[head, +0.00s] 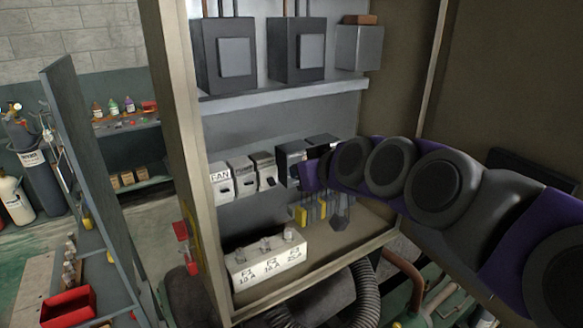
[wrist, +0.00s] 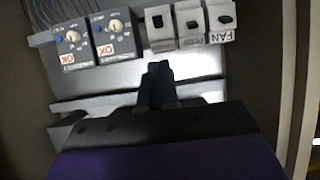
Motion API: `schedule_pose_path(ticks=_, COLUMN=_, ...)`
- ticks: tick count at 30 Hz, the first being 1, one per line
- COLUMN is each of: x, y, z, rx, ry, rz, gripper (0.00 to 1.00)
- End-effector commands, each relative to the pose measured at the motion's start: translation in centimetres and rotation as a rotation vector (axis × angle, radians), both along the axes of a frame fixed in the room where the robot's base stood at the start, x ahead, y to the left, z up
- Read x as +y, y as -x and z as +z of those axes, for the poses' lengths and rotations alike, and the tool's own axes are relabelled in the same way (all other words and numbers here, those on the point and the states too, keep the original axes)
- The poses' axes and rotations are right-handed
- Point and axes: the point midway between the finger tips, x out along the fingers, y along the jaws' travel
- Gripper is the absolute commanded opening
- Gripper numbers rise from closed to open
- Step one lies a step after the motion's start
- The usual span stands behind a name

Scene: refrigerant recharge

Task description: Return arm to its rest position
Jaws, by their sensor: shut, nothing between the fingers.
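My arm (head: 435,185) reaches in from the right of the head view into an open electrical cabinet (head: 172,120). Its purple end is in front of the middle row of devices. In the wrist view my gripper (wrist: 158,70) is shut and empty, pointing toward the row of white switch boxes. Its fingertips are hard to make out in the head view. The switch box labelled FAN (head: 220,182) stands at the left of the row, and also shows in the wrist view (wrist: 221,22). Two dial modules with OK labels (wrist: 115,38) are left of the fingers there.
A fuse block (head: 267,262) with several fuses sits on the cabinet floor. Grey boxes (head: 225,55) stand on the upper shelf (head: 285,93). The cabinet's frame is close around my arm. A thick ribbed hose (head: 367,292) is below. A red bin (head: 68,308) is lower left.

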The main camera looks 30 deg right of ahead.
Motion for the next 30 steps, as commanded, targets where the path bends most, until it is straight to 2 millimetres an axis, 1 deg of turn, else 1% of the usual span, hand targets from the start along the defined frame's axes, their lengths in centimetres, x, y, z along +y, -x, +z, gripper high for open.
schedule_pose_path(ticks=3, x=-0.1, y=0.9, z=0.3, rx=-0.002, ry=-0.001, rz=0.0, gripper=0.0)
schedule_pose_path(ticks=6, x=-0.2, y=1.2, z=0.4, rx=-0.002, ry=0.0, rz=0.0, gripper=0.0)
schedule_pose_path(ticks=23, x=0.0, y=1.2, z=0.3, rx=0.003, ry=-0.001, rz=0.004, gripper=0.0)
schedule_pose_path(ticks=26, x=1.6, y=1.4, z=-0.8, rx=0.043, ry=-0.007, rz=0.027, gripper=0.0)
schedule_pose_path(ticks=29, x=5.1, y=2.2, z=-3.5, rx=0.149, ry=-0.024, rz=0.079, gripper=0.0)
schedule_pose_path(ticks=30, x=6.8, y=2.9, z=-5.1, rx=0.21, ry=-0.031, rz=0.103, gripper=0.0)
